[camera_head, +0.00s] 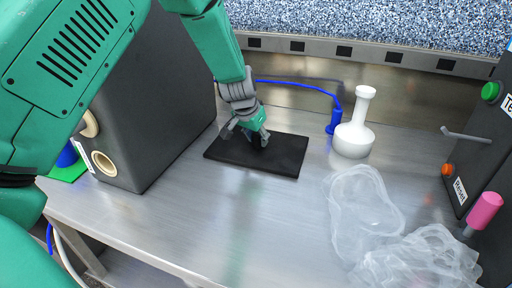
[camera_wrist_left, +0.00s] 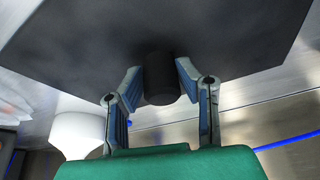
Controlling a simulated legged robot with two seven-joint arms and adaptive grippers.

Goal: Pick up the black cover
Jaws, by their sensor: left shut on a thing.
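The black cover is a flat dark rectangular plate (camera_head: 285,155) near the middle of the metal table in the head view. My left gripper (camera_head: 255,139) reaches down over its upper left part. In the left wrist view the cover's broad face (camera_wrist_left: 110,45) fills the top, and a round black knob (camera_wrist_left: 160,80) stands out from it. The left gripper's two fingers (camera_wrist_left: 160,82) are closed on either side of this knob. I cannot tell whether the cover touches the table. My right gripper is not in view.
A white flask-like vessel (camera_head: 353,138) stands right of the cover, with a blue tube and blue fitting (camera_head: 333,120) behind. Clear crumpled tubing or bags (camera_head: 365,210) lie at the front right. A dark box (camera_head: 150,110) stands left. A panel with buttons (camera_head: 490,150) stands right.

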